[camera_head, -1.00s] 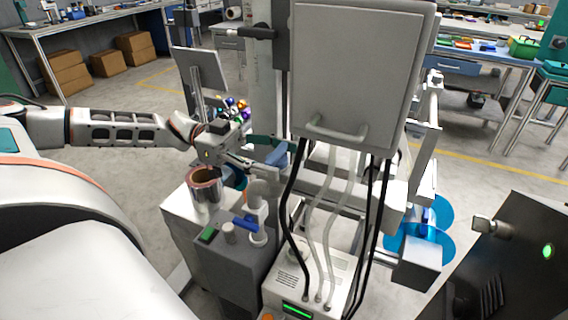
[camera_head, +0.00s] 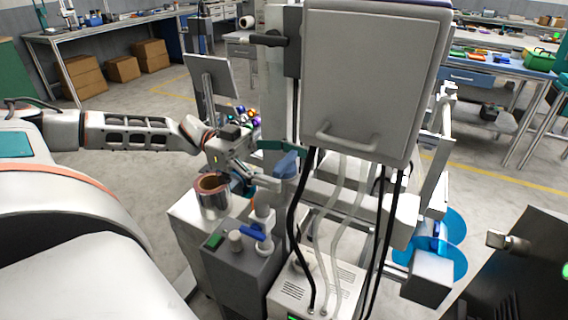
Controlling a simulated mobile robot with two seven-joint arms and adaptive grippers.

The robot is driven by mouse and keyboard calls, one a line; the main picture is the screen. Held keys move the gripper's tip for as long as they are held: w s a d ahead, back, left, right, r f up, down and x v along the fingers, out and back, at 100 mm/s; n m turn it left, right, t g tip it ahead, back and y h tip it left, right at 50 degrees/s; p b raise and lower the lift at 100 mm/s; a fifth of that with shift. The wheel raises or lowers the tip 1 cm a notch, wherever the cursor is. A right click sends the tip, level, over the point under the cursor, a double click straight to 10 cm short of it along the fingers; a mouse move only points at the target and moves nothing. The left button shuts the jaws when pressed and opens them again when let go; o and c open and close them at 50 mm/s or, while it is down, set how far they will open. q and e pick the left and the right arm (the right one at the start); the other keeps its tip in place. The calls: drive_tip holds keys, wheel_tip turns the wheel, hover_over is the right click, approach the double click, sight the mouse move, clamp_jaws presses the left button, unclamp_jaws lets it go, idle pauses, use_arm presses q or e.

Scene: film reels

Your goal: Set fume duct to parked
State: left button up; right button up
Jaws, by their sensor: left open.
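My left gripper (camera_head: 268,180) reaches in from the left. It is open, with its fingers beside a blue-grey angled hood (camera_head: 287,165) on a dark teal arm (camera_head: 272,145), which may be the fume duct. Whether the fingers touch it I cannot tell. A pale upright pipe (camera_head: 264,207) stands just below the fingers. A blue lever (camera_head: 248,229) sits below it on a grey box.
A copper-rimmed metal pot (camera_head: 213,196) stands close below my left gripper. A large grey panel (camera_head: 372,80) with a handle hangs at centre, with black and clear hoses (camera_head: 325,220) below it. Blue reels (camera_head: 450,245) are at right. Open floor lies behind.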

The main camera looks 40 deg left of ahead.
use_arm(q)
drive_tip(key=v, duration=1.2)
idle(0.4)
